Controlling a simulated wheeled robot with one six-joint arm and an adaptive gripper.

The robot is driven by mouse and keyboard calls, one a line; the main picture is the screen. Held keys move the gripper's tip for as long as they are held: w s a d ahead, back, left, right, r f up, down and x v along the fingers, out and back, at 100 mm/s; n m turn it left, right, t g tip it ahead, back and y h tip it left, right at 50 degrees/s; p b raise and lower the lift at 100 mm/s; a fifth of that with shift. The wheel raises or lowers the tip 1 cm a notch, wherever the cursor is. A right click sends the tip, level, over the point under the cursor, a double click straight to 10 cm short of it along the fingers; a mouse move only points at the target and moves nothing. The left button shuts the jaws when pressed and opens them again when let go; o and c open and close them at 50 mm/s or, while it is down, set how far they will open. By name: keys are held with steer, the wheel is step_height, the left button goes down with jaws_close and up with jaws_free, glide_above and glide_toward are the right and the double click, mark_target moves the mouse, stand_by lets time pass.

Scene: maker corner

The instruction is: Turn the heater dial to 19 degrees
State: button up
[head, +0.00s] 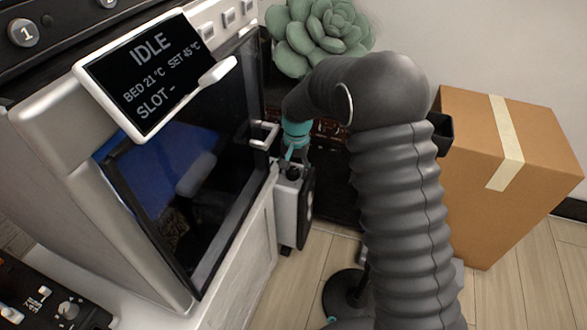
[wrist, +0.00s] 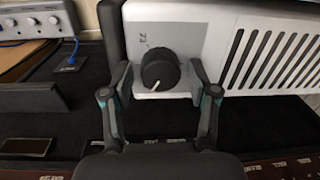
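The heater (head: 288,212) is a small pale unit with a dark side, standing beside the machine cabinet in the head view. Its dial (wrist: 160,68) is a round black knob on a light grey panel in the wrist view. The white pointer line on the dial points to the lower left. A small printed mark (wrist: 144,40), which seems to read 23, is above the dial; no other numbers are legible. My gripper (wrist: 161,78) is open, with one finger on each side of the dial and a visible gap on both sides. In the head view my gripper (head: 294,152) is just above the heater's top.
A printer (head: 150,75) with an IDLE screen and a protruding door handle (head: 264,136) stands close on the left. A cardboard box (head: 505,180) is on the right. A green succulent (head: 318,35) is behind. The heater's vent grille (wrist: 272,60) lies right of the dial.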

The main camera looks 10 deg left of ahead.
mark_target(296, 171)
steer(key=shift+r, duration=0.1)
step_height(296, 171, up, 12)
steer(key=shift+d, duration=0.35)
stand_by(0.4)
